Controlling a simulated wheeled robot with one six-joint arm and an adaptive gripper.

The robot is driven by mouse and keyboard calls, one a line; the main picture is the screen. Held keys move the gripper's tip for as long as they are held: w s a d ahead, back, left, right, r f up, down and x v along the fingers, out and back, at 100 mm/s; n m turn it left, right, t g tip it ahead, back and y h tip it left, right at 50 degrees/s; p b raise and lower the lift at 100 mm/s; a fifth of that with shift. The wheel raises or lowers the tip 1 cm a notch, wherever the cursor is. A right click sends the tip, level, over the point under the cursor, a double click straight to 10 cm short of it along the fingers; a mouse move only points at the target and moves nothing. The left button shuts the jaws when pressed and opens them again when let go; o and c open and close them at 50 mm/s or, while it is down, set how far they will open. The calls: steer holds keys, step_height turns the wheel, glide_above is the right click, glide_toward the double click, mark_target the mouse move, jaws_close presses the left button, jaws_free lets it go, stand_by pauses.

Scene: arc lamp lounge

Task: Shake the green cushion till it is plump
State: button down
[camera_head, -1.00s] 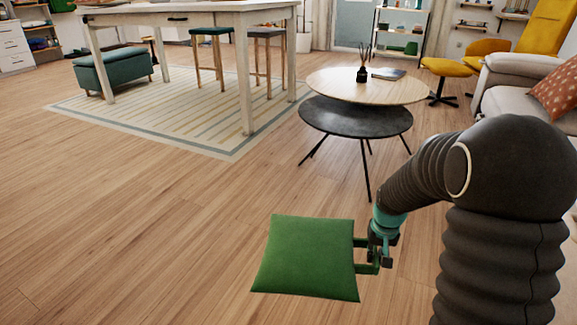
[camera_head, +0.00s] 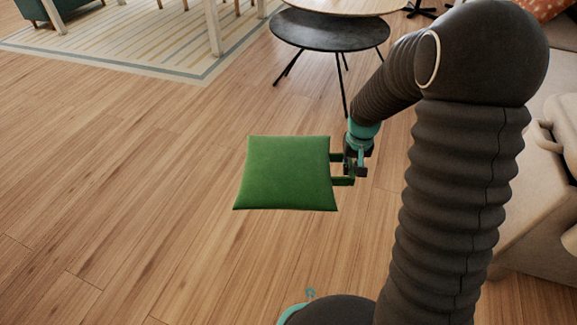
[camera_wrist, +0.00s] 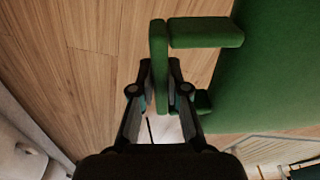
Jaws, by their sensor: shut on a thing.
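The green cushion (camera_head: 287,173) is square and held in the air above the wooden floor, left of my arm. A green loop handle joins its right side. My gripper (camera_head: 348,168) is shut on this handle. In the wrist view my gripper (camera_wrist: 160,76) has its two fingers on either side of the upright bar of the handle. The cushion's body fills the upper right of the wrist view (camera_wrist: 275,75), apart from the fingers. Its underside is hidden.
A low two-tier round table with a dark lower top (camera_head: 330,32) stands behind the cushion. A pale sofa (camera_head: 540,190) is at the right, beyond my arm. A striped rug (camera_head: 150,45) lies at the back left. The floor at left is clear.

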steer(key=r, duration=0.8)
steer(key=shift+w, duration=0.2)
steer(key=f, duration=0.7)
steer(key=shift+s, duration=0.2)
steer(key=shift+w+f, duration=0.15)
steer(key=shift+w, duration=0.05)
step_height(320, 180, up, 8)
steer(key=shift+f, duration=0.25)
step_height(320, 180, down, 8)
steer(key=shift+s+r, duration=0.15)
steer(key=shift+r, duration=0.05)
